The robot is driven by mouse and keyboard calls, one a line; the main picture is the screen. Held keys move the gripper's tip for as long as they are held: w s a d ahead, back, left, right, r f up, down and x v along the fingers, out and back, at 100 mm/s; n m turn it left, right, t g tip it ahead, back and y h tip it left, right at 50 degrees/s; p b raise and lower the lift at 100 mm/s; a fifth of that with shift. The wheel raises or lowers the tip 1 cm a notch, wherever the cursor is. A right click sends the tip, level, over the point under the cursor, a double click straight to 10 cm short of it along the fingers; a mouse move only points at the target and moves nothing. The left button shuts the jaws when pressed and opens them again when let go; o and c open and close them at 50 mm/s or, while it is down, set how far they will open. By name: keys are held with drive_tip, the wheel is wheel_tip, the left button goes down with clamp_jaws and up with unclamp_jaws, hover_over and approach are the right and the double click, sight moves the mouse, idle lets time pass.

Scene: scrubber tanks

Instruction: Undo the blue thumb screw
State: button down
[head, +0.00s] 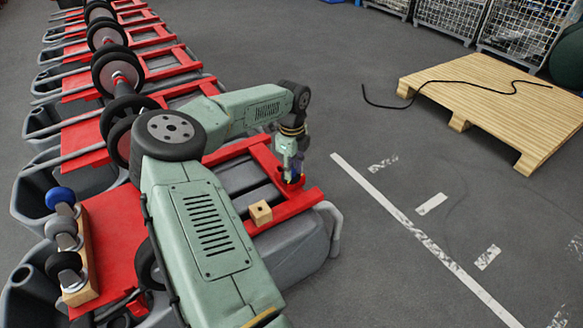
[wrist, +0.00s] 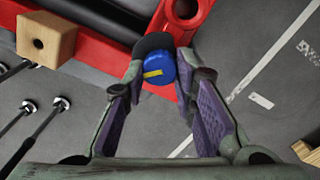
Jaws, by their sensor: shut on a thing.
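The blue thumb screw (wrist: 160,68) has a round blue head with a yellow mark, in the middle of the wrist view. It sits beside a red frame (wrist: 150,85), with a dark round part behind it. My gripper (wrist: 158,72) has its two purple-padded fingers on either side of the blue head, shut on it. In the head view my gripper (head: 291,174) points down at the red frame's far right corner. There the screw is mostly hidden by the fingers.
A wooden block (head: 260,212) with a hole sits on the red frame near my gripper. At left, a wooden rack (head: 80,285) carries blue, grey and black knobs. A row of similar red-framed tanks runs back.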

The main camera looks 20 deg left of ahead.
drive_tip(key=n, duration=0.4)
drive_tip(key=shift+s+f+n, duration=0.1)
drive_tip(key=shift+f+n, duration=0.2)
drive_tip(key=n, duration=0.4)
drive_tip(key=shift+n, duration=0.3)
drive_tip(key=c, duration=1.5)
unclamp_jaws()
drive_tip(key=shift+o, duration=1)
drive_tip(key=shift+r, duration=0.1)
drive_tip(key=shift+w, duration=0.2)
